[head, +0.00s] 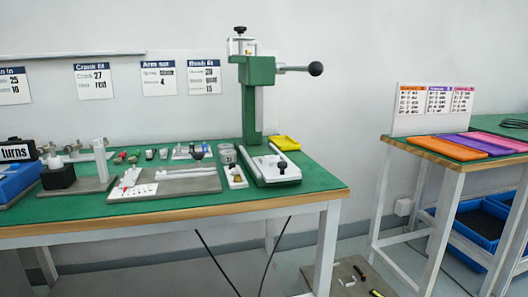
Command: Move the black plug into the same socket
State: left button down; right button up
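I cannot tell for sure which thing is the black plug. On the floor at the bottom of the head view lies a board (322,281) with small black pieces (359,272) and a yellow-and-black piece on it, too small to make out. Neither of my grippers is in view.
The green-topped table (230,208) holds a green press (258,95) with a long handle, a grey plate (188,183), small parts and a blue bin (18,178). A second table (440,157) at the right carries coloured trays; blue crates (477,233) stand below. Floor shows between the tables.

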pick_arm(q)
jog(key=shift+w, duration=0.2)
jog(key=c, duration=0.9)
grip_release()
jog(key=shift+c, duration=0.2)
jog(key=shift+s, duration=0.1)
